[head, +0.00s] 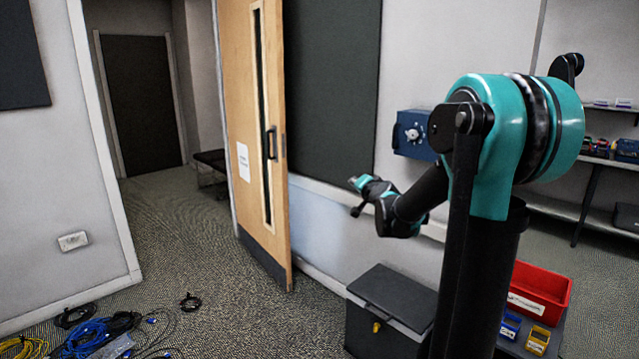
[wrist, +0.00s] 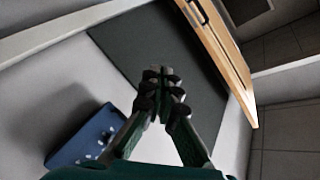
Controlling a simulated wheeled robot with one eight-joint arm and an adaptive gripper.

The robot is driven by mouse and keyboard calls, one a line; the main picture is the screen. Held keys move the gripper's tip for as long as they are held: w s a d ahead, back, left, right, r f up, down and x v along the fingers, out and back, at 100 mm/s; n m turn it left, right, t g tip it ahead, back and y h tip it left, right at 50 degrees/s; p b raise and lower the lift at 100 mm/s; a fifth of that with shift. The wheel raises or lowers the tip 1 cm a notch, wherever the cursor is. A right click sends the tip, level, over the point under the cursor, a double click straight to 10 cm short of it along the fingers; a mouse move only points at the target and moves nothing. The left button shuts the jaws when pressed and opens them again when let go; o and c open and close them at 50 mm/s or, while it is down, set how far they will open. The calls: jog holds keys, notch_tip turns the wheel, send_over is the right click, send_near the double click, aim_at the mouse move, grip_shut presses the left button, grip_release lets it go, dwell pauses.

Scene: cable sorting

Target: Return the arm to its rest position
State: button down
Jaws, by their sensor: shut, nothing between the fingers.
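My arm, teal and black, rises at the right of the head view and reaches forward and left. My gripper (head: 357,183) is small there, held in the air in front of the wall below the dark panel. In the wrist view my gripper (wrist: 163,78) has its fingers together at the tips, with nothing between them. It touches nothing that I can see.
An open wooden door (head: 262,140) stands left of my gripper. A blue wall box (head: 415,136) is behind my arm. Below are a black case (head: 388,308), a red bin (head: 539,293) and tangled cables (head: 100,336) on the floor. A shelf (head: 600,158) is at right. Carpet between is clear.

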jog(key=s+d+f+n+g+h, duration=0.1)
jog(key=s+d+f+n+g, duration=0.1)
jog(key=s+f, duration=0.6)
jog(key=s+d+f+n+g+h, duration=0.1)
jog(key=s+f+g, duration=0.4)
jog(key=s, duration=1.4)
jog(key=s+d+f+n+g+h, duration=0.1)
jog(key=s+d+f+n+g, duration=0.2)
jog(key=s+f, duration=1)
jog(key=shift+s+d+n+g+h, duration=0.2)
jog(key=shift+s+n+g+h, duration=0.1)
jog(key=shift+n+g, duration=0.45)
jog(key=shift+r, duration=0.1)
